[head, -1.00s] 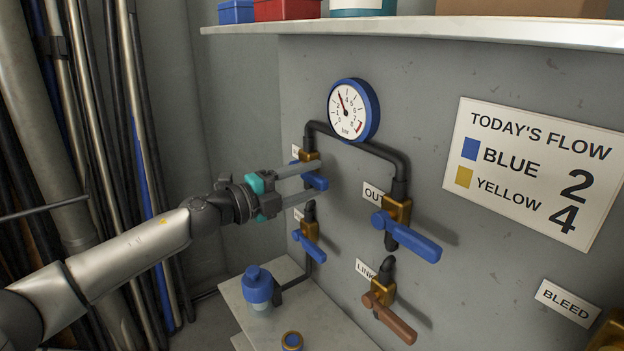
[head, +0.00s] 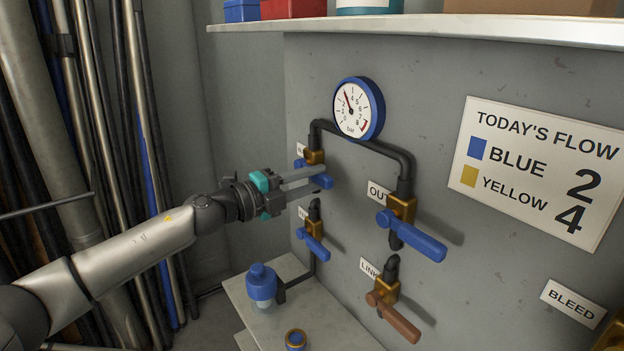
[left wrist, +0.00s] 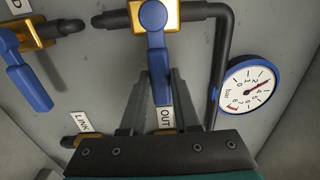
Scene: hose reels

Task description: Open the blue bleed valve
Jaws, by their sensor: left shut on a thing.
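My left gripper (head: 322,178) is shut on the blue handle of the upper-left valve (head: 315,157). In the left wrist view that handle (left wrist: 156,50) lies between the finger ends, below its brass valve body (left wrist: 160,14). Its label is mostly hidden in the head view. The lower-left valve (head: 312,231) has a blue handle slanting down to the right. In the left wrist view a label ending in D (left wrist: 14,6) sits beside this lower valve (left wrist: 27,80). My right gripper is not in view.
The blue-rimmed gauge (head: 358,108) sits above the pipes. The OUT valve (head: 410,232) and brown-handled LINK valve (head: 395,312) are to the right. Another BLEED label (head: 573,303) is at far right. A shelf (head: 420,28) overhangs; a blue-capped fitting (head: 262,284) stands below.

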